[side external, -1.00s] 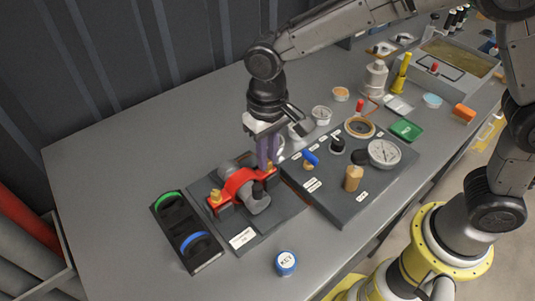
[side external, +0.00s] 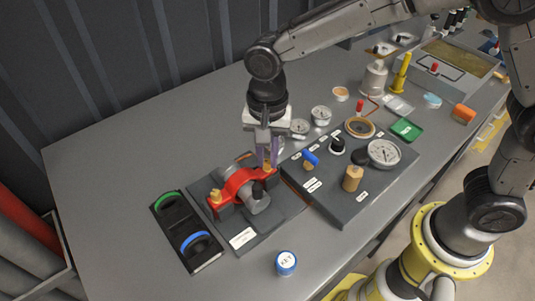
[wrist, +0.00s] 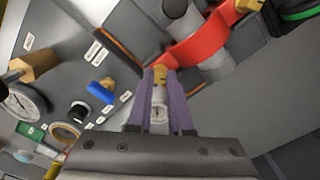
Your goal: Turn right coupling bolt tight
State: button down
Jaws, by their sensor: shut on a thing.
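The red coupling clamp (side external: 238,180) arches over a grey pipe fitting on a dark base plate. A brass bolt (side external: 215,196) stands at its left end; this bolt also shows at the top of the wrist view (wrist: 248,4). My gripper (side external: 268,163) points down at the clamp's right end. In the wrist view its purple fingers (wrist: 161,95) are shut on the right brass bolt (wrist: 160,74), whose top shows between the fingertips. The red clamp (wrist: 197,45) lies just beyond the bolt. The bolt's lower part is hidden.
A dark panel (side external: 335,202) with a blue handle (side external: 310,158), a wooden knob (side external: 352,178) and a gauge (side external: 384,153) stands close to the right. A black tray (side external: 207,257) with green and blue rings lies to the left. A KEY tin (side external: 286,263) stands in front.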

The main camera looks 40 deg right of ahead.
aim_at(268, 161)
jog(key=shift+m, duration=0.6)
jog(key=c, duration=0.8)
grip_release()
jog(key=shift+r, duration=0.15)
notch_tip(268, 161, up, 14)
jog(key=shift+f, duration=0.2)
